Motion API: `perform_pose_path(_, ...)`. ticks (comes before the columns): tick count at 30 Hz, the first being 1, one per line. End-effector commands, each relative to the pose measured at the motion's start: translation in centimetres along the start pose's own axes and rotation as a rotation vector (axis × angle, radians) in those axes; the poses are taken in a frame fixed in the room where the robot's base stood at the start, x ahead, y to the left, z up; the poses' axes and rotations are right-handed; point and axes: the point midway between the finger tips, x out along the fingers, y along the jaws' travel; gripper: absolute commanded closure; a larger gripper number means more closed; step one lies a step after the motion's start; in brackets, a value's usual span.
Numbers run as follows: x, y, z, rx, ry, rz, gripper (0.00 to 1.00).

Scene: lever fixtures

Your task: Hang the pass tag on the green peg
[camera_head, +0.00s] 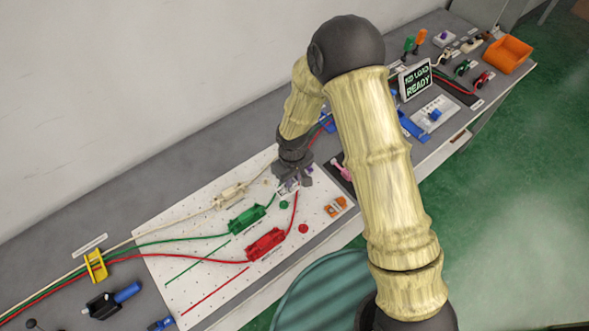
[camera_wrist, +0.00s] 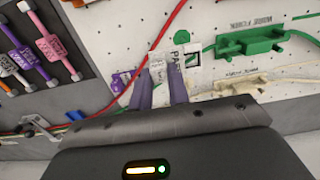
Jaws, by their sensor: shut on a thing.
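My gripper (camera_head: 292,176) is over the white pegboard and shut on the pass tag, a white card with dark lettering. The tag (camera_wrist: 187,60) shows in the wrist view just beyond my fingertips (camera_wrist: 165,82), with part of it between the fingers. In the head view the tag (camera_head: 288,187) is a small pale patch below my gripper, partly hidden. The green peg (camera_head: 284,205) shows as a green disc on the board, a little below my gripper in the picture. A green round edge (camera_wrist: 208,43) beside the tag in the wrist view appears to be this peg. I cannot tell whether they touch.
The board (camera_head: 190,255) carries a green connector (camera_head: 246,218), a red connector (camera_head: 266,244), a cream connector (camera_head: 229,196) and their cables. A red peg (camera_head: 303,229) is near the green one.

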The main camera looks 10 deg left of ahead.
Motion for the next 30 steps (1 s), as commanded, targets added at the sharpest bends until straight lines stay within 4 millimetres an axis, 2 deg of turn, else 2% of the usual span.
perform_pose_path(10,0.1,0.2,0.2,0.005,0.0,0.0,1.0)
perform_pose_path(22,2.6,0.2,0.1,0.004,0.0,0.0,1.0)
perform_pose_path(30,3.0,0.2,0.1,0.004,0.0,0.0,1.0)
